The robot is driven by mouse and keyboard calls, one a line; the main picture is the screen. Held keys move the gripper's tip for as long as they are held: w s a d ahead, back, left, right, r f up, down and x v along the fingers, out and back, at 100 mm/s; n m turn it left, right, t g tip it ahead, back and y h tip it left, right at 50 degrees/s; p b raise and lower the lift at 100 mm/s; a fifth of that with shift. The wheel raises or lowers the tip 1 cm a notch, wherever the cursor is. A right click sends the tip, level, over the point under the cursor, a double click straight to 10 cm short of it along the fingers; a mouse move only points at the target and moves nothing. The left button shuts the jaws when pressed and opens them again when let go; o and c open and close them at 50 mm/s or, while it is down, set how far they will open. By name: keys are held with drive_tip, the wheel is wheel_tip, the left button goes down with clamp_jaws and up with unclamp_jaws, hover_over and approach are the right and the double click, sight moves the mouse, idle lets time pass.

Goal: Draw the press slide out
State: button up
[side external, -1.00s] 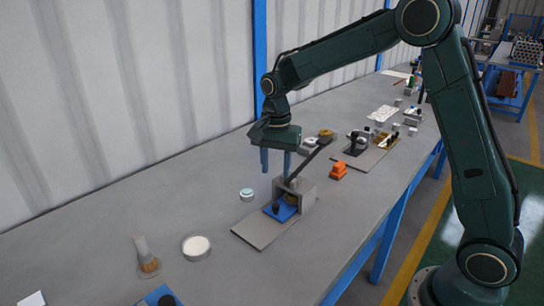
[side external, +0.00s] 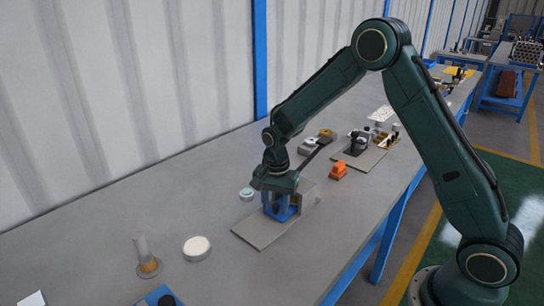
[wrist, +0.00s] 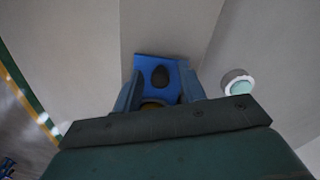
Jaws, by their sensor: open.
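The press (side external: 309,194) is a grey block with a dark lever, standing on a grey base plate (side external: 258,231). Its blue slide (side external: 284,214) with a black knob sits at the front of the block, largely hidden by my gripper (side external: 281,204) in the side view. In the wrist view the slide (wrist: 143,62) and its dark knob (wrist: 160,75) show between and just beyond the blue fingers of my gripper (wrist: 160,92). The fingers are open, one on each side of the knob, with a gap to it. Whether they touch the slide is unclear.
A white-and-teal round part (side external: 246,194) lies close left of the press. The bench in front of the base plate is clear.

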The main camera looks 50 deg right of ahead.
drive_tip(key=shift+f, duration=0.2)
clamp_jaws()
drive_tip(key=a, duration=1)
drive_tip(key=shift+a+r, duration=0.1)
drive_tip(key=shift+a, duration=0.2)
drive_tip(key=shift+c, duration=0.9)
unclamp_jaws()
drive_tip(key=shift+a, duration=0.1)
drive_tip(key=shift+o, duration=0.9)
